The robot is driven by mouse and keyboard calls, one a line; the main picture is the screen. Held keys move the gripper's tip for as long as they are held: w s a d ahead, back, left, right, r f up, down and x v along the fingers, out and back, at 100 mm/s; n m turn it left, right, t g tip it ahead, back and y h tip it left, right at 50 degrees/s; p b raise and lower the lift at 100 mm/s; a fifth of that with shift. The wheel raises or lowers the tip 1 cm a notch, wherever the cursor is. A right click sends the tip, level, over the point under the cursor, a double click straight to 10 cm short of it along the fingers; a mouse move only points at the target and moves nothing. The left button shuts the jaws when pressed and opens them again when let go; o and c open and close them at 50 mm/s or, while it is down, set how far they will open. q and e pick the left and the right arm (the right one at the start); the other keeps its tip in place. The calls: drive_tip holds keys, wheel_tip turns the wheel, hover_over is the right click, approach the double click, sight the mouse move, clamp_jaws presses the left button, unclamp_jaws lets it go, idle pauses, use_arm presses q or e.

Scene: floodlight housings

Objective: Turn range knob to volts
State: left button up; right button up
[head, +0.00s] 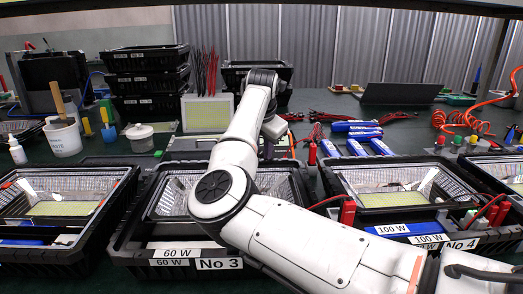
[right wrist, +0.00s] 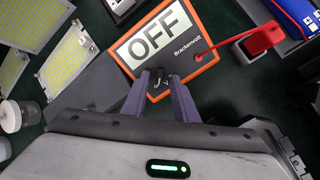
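A meter (right wrist: 185,50) with an orange rim and a grey face shows in the right wrist view; its display reads OFF. Its small dark range knob (right wrist: 157,75) sits below the display, and a letter V shows beside it. My right gripper (right wrist: 160,79) has its two purple fingers at the knob, one on each side, with a gap between them. Whether they touch the knob is hard to tell. In the head view my right arm hides most of the meter and the fingertips. My left gripper is not in view.
A red plug (right wrist: 258,40) and lead join the meter's right side. Yellow LED panels (right wrist: 78,60) lie to its left. In the head view, black crates with foil-lined housings line the front, and a white bucket (head: 62,137) and blue packs (head: 358,127) stand behind.

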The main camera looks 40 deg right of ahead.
drive_tip(key=shift+w+f, duration=0.1)
clamp_jaws()
drive_tip(key=shift+n, duration=0.3)
drive_tip(key=n+b, duration=0.1)
drive_tip(key=n, duration=0.2)
drive_tip(key=shift+d+n, duration=0.1)
drive_tip(key=shift+n, duration=0.3)
drive_tip(key=shift+d+n+b, duration=0.1)
drive_tip(key=shift+n+b, duration=0.4)
drive_tip(key=shift+n, duration=1.8)
unclamp_jaws()
